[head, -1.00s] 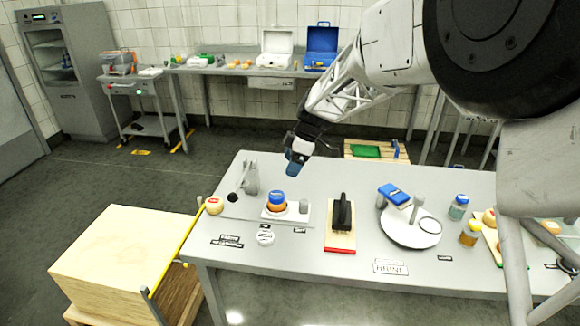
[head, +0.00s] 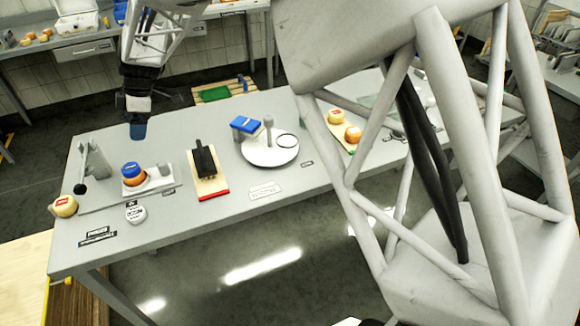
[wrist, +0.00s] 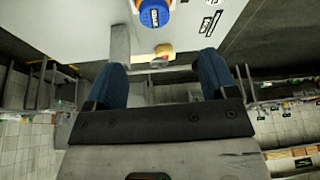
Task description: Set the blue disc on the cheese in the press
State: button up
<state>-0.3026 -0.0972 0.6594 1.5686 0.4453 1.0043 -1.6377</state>
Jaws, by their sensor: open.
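The blue disc (head: 132,169) rests on top of an orange cheese (head: 134,180) on a white board at the left of the grey table. A grey upright (head: 95,160) with a black knob, which looks like the press, stands just left of it. In the wrist view the blue disc (wrist: 155,12) shows at the top edge with a light label, partly cut off. My gripper (head: 137,130) is above the disc and apart from it. In the wrist view its two blue fingers (wrist: 162,78) are spread with nothing between them.
A pale cheese with a red label (head: 64,206) sits at the table's left corner. A black-handled tool lies on a red-edged board (head: 208,186). A white round stand (head: 270,152) with a blue box (head: 245,125) is further right.

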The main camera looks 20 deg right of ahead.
jog(key=s+d+r+m+t+h, duration=0.1)
jog(key=s+d+r+m, duration=0.4)
jog(key=s+d, duration=0.4)
jog(key=s+d+r+m+t+h, duration=0.1)
jog(key=s+d+r+m, duration=0.4)
jog(key=s+d, duration=0.4)
jog(key=s+d+f+m, duration=0.1)
jog(key=s+d+m, duration=0.2)
jog(key=s, duration=0.4)
jog(key=s+d+m+h, duration=0.1)
jog(key=s+d+m, duration=0.2)
jog(key=s, duration=0.5)
jog(key=s+d+f+m+t+h, duration=0.1)
jog(key=s+d+m, duration=0.2)
jog(key=s+d, duration=0.2)
jog(key=shift+s+f+m, duration=0.3)
jog(key=shift+s, duration=0.9)
